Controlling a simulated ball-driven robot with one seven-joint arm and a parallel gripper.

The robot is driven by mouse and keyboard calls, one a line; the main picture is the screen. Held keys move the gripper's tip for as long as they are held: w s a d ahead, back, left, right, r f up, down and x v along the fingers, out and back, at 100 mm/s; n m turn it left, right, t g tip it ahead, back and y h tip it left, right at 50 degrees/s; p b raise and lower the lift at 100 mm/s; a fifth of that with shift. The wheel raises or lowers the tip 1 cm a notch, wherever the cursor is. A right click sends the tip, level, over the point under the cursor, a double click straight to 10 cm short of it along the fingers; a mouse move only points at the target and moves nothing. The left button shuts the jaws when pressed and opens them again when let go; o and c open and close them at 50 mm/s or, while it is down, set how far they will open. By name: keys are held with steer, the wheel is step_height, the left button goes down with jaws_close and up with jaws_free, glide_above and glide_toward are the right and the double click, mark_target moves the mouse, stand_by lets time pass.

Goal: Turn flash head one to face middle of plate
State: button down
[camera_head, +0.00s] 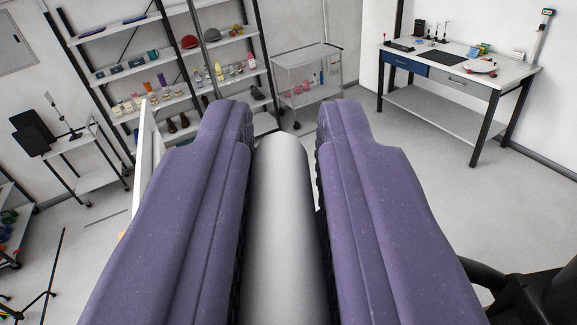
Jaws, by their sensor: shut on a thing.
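My gripper (285,122) points away from me, with its two purple fingers on either side of a smooth pale grey cylinder (281,215). The fingers are shut on this cylinder, which has a rounded far end. It may be part of flash head one, but I cannot tell for sure. The fingers hide much of what lies below and beside it. The middle of the plate does not show clearly, so I cannot tell which way the flash head faces.
A white upright panel (148,143) stands just left of the left finger. A black part (545,297) shows at lower right. Shelves (170,58), a wire trolley (306,73), a workbench (459,70) and a small cart (68,143) stand farther back. Open floor lies at right.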

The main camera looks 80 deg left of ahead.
steer(key=shift+a, duration=0.15)
steer(key=shift+w+a+r+m+t+b, duration=0.1)
steer(key=shift+a+m+t+b, duration=0.25)
steer(key=shift+t, duration=0.25)
steer(key=shift+w+a+m+t+h+b, duration=0.15)
steer(key=shift+a+m+t+h+b, duration=0.25)
steer(key=shift+t, duration=0.2)
steer(key=shift+w+a+m+t, duration=0.15)
steer(key=shift+a+m+t, duration=0.15)
steer(key=shift+m+t, duration=0.2)
steer(key=shift+w+a+m+t+h, duration=0.3)
steer(key=shift+t+h, duration=0.2)
steer(key=shift+t, duration=0.2)
